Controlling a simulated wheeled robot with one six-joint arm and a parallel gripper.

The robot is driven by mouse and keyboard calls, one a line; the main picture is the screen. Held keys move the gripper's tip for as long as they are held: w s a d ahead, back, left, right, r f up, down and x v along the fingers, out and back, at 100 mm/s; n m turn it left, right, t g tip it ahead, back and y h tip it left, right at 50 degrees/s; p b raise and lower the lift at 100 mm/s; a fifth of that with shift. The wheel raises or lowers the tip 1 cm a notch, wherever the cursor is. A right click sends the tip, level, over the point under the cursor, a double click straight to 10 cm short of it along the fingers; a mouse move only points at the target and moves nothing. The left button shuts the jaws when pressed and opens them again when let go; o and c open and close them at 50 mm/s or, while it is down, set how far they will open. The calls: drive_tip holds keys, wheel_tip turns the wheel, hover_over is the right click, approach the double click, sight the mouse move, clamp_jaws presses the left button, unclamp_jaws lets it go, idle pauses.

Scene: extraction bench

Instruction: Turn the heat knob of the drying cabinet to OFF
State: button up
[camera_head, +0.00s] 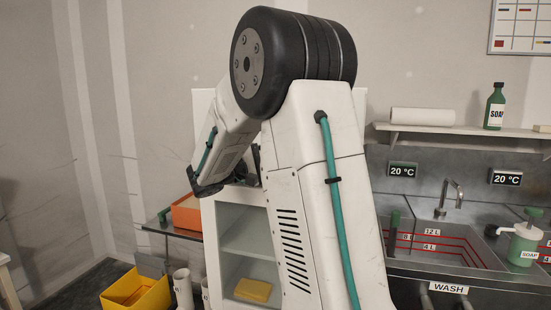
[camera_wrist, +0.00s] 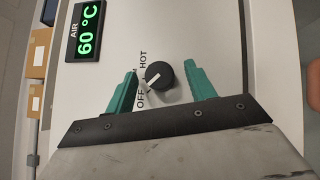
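The drying cabinet (camera_head: 208,240) is white and stands behind my arm in the head view, which hides much of it. In the wrist view its white panel (camera_wrist: 215,35) carries a round black heat knob (camera_wrist: 160,74) with a white pointer mark. The pointer aims to the lower left in that view. The word HOT is above-left of the knob and OFF below-left; a label between them is partly hidden by a finger. My gripper (camera_wrist: 161,68) is open, its green fingers on either side of the knob, with visible gaps. Contact is not seen.
A display (camera_wrist: 85,32) on the panel reads AIR 60 °C. An orange bin (camera_head: 187,214) and a yellow crate (camera_head: 135,292) are left of the cabinet. A yellow folded item (camera_head: 253,290) lies on a cabinet shelf. A wash sink (camera_head: 440,243) is at the right.

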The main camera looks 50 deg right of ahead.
drive_tip(key=v, duration=0.7)
drive_tip(key=shift+a, duration=0.4)
drive_tip(key=shift+w, duration=0.15)
drive_tip(key=s+a+f+n+t+y, duration=0.2)
drive_tip(key=s+a+f+y, duration=0.75)
drive_tip(key=s+f, duration=0.2)
drive_tip(key=s+a+t+y, duration=0.3)
drive_tip(key=s+a, duration=0.3)
drive_tip(key=a, duration=0.3)
drive_tip(key=s+a+t+y, duration=0.3)
drive_tip(key=s+a+y, duration=0.3)
drive_tip(key=a, duration=0.3)
drive_tip(key=shift+n+t, duration=0.3)
drive_tip(key=shift+t, duration=0.1)
